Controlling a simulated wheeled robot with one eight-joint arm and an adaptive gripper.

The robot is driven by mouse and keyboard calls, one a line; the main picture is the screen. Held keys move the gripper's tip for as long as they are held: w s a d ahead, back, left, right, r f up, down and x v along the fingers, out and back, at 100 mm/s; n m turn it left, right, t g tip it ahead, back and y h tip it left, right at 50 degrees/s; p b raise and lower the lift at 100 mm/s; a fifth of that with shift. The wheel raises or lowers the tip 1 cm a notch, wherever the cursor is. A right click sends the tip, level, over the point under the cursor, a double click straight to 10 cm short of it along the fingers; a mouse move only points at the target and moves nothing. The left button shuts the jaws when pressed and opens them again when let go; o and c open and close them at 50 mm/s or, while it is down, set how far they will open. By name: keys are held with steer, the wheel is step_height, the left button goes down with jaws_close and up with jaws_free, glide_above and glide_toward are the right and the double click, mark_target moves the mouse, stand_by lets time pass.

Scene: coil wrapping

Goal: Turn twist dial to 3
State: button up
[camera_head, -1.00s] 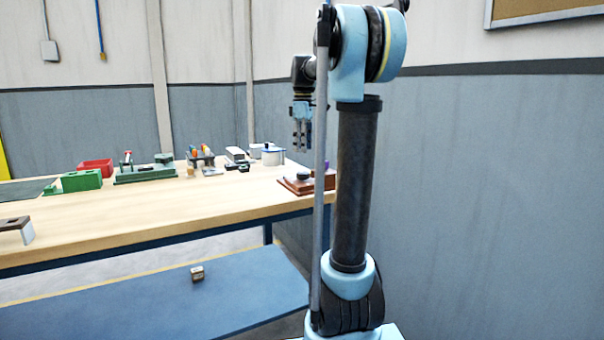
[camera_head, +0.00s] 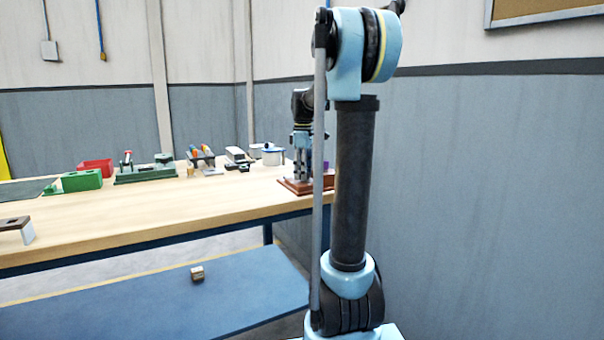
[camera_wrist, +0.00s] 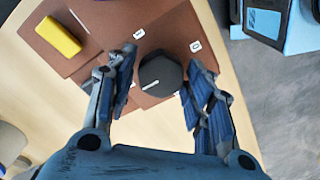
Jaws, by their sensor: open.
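The twist dial (camera_wrist: 161,76) is a dark, many-sided knob with a short white mark near its lower side in the wrist view. It sits on a reddish-brown board (camera_wrist: 121,30) with small white labels (camera_wrist: 195,46) around it; their figures are too small to read. My gripper (camera_wrist: 157,88) is open, with one finger on each side of the dial and visible gaps between. In the head view my gripper (camera_head: 301,178) is low over the brown board (camera_head: 292,190) at the table's right end, and hides the dial.
A yellow block (camera_wrist: 59,36) lies on the board's left in the wrist view. The table edge is close to the dial's right.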

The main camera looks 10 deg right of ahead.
steer(key=c, duration=0.8)
steer(key=shift+o, duration=0.2)
steer(key=shift+m, duration=0.4)
steer(key=m, duration=0.8)
steer(key=shift+r+m, duration=0.1)
steer(key=shift+m, duration=0.2)
steer(key=m, duration=0.4)
steer(key=shift+w, duration=0.1)
steer(key=m, duration=0.4)
steer(key=shift+m, duration=0.4)
